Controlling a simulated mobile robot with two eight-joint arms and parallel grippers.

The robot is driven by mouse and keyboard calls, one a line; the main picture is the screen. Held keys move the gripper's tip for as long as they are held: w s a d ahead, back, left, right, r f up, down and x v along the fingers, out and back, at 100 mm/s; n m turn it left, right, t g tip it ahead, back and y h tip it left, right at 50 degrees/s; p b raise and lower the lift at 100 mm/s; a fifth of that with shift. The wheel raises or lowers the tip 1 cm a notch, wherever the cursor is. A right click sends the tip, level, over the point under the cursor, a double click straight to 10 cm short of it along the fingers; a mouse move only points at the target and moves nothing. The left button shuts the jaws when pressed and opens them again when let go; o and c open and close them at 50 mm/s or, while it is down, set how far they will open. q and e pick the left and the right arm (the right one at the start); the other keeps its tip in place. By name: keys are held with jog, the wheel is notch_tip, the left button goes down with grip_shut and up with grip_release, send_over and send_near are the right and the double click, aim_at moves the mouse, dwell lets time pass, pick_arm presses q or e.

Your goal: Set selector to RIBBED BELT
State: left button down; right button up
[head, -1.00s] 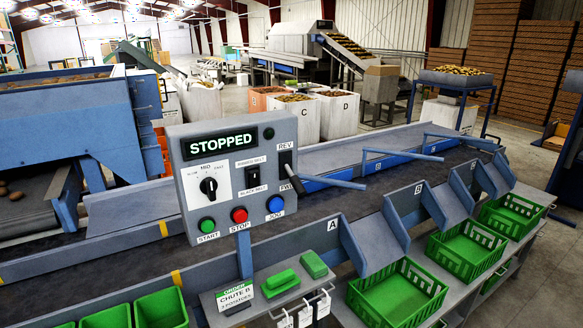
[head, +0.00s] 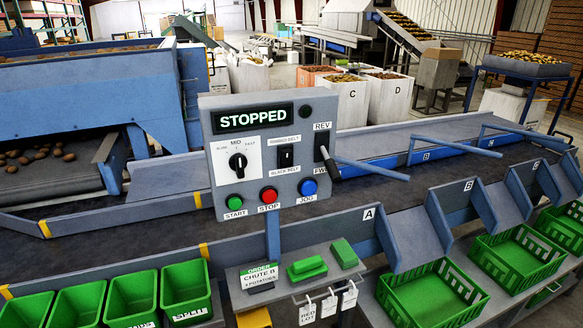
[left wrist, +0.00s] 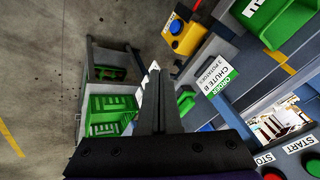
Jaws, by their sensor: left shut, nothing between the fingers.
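The control panel (head: 218,172) stands in the middle of the head view, and its display (head: 252,117) reads STOPPED. I cannot tell which way the rocker is tipped. My left gripper (left wrist: 157,78) shows in the left wrist view, shut and empty. It is apart from the panel, whose START and STOP buttons show at that view's lower right corner. Neither gripper shows in the head view.
A speed knob (head: 238,163), the START (head: 234,202), STOP (head: 269,195) and JOG (head: 308,187) buttons and a REV/FWD lever (head: 327,160) surround the selector. Green crates (head: 432,291) stand front right, green bins (head: 130,297) front left. A shelf below the panel holds an order card (head: 260,277).

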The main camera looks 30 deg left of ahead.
aim_at(287, 154)
pick_arm(q)
jog(key=w+a+r+m+y+b, duration=0.2)
jog(key=w+a+r+y, duration=0.2)
jog(key=w+r, duration=0.2)
jog(key=w+d+r+m+t+y+b, duration=0.1)
jog(key=w+r+t+y, duration=0.3)
jog(key=r, duration=0.6)
jog(key=w+d+r+m+t+y+b, duration=0.2)
jog(key=w+r, duration=0.5)
jog(key=r, duration=0.4)
jog(key=shift+w+d+r+m+t+y, duration=0.25)
jog(key=shift+d+m+t+y, duration=0.45)
jog(key=shift+t+y, duration=0.4)
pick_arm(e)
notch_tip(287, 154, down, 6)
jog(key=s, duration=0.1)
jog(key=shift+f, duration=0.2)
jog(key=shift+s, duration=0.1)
pick_arm(q)
jog(key=x, duration=1.4)
jog(key=shift+f, duration=0.15)
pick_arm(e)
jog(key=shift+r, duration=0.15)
